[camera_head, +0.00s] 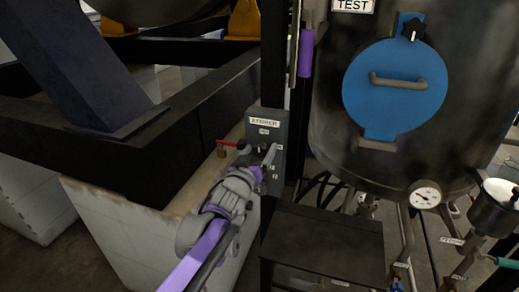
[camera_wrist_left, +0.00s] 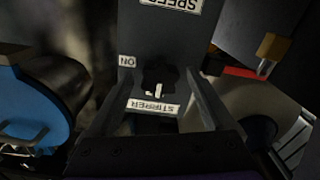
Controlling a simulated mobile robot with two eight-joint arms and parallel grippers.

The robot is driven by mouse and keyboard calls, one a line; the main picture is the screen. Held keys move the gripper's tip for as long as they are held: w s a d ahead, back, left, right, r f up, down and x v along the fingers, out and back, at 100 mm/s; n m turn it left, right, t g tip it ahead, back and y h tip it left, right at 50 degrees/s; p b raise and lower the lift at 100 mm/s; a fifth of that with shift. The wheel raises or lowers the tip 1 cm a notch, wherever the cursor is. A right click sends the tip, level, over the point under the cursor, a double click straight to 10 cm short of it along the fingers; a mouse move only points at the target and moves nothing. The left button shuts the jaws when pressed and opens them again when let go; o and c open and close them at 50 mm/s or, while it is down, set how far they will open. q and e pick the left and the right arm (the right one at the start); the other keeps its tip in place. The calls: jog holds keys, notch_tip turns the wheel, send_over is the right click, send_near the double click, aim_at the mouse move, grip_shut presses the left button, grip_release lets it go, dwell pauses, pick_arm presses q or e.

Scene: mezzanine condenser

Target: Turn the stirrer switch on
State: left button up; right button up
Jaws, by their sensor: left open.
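The grey stirrer switch box (camera_head: 283,172) is on a dark post in the middle of the head view, with a STIRRER label at its top. In the left wrist view the box appears upside down. Its black knob (camera_wrist_left: 158,74) has a white mark pointing down toward the STIRRER label (camera_wrist_left: 153,106). An ON label (camera_wrist_left: 127,61) is left of the knob. My left gripper (camera_head: 262,153) is open at the box, hiding much of its face in the head view. In the wrist view its fingers (camera_wrist_left: 158,84) lie either side of the knob; contact cannot be told.
A red handle (camera_head: 228,143) with a brass padlock (camera_head: 221,152) is just left of the box. A dark tank with a blue hatch (camera_head: 394,88) stands at the right. A black box (camera_head: 325,240) is below right, and a dark beam frame is at the left.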

pick_arm(q)
jog(key=shift+w+d, duration=0.1)
jog(key=shift+w, duration=0.2)
grip_shut()
